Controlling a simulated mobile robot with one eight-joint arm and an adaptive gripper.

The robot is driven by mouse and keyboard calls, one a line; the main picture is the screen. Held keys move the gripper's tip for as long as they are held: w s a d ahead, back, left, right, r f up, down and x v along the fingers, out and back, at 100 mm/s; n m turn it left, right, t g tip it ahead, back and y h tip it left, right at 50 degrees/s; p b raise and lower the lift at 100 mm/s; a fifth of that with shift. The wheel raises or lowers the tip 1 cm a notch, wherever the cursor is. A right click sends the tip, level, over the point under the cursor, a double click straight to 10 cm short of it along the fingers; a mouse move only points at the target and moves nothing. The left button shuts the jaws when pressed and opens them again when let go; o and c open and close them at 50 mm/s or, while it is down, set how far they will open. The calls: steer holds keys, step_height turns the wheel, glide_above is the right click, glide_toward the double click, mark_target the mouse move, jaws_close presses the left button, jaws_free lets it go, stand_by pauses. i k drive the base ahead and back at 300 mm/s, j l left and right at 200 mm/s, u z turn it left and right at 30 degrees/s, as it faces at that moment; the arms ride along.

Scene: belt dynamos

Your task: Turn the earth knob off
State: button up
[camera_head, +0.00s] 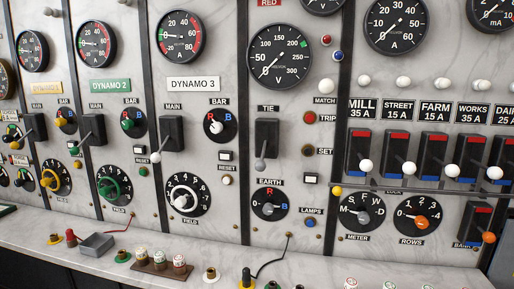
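The earth knob (268,208) is a round selector under the small EARTH label on the white marble panel, in the lower middle of the head camera view. The dial is unobstructed. My gripper is not in view.
Above the knob is the TIE lever (264,139), its ball handle hanging down. To the right are the LAMPS button (310,222) and METER knob (361,214).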

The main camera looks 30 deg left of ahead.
mark_target(268, 209)
steer(key=u, duration=1.35)
